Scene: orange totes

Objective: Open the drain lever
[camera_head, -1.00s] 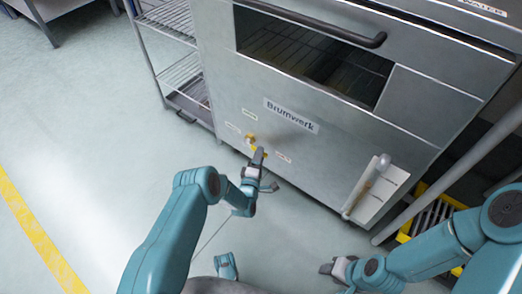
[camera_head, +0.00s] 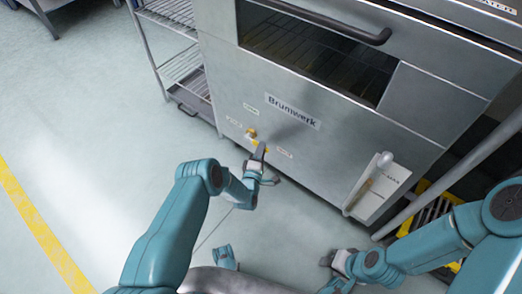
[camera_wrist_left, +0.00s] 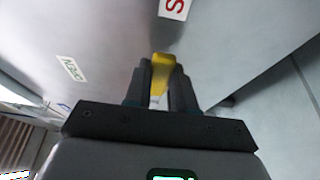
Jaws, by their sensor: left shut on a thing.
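The yellow drain lever (camera_head: 258,145) sits low on the front of the steel Brumwerk machine (camera_head: 225,95), with a brass-coloured fitting (camera_head: 251,133) just above and left of it. My left gripper (camera_head: 262,152) is at the lever and shut on it. In the left wrist view the yellow lever (camera_wrist_left: 162,68) shows between the two dark fingers of the left gripper (camera_wrist_left: 160,85). The gripper hides the lower part of the lever. My right gripper (camera_head: 328,262) is low in the head view, away from the lever; its finger opening is too small to tell.
Small labels, one green "OPEN" (camera_wrist_left: 71,69) and one red (camera_wrist_left: 174,8), flank the lever. A wire shelf rack (camera_head: 182,72) stands at left.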

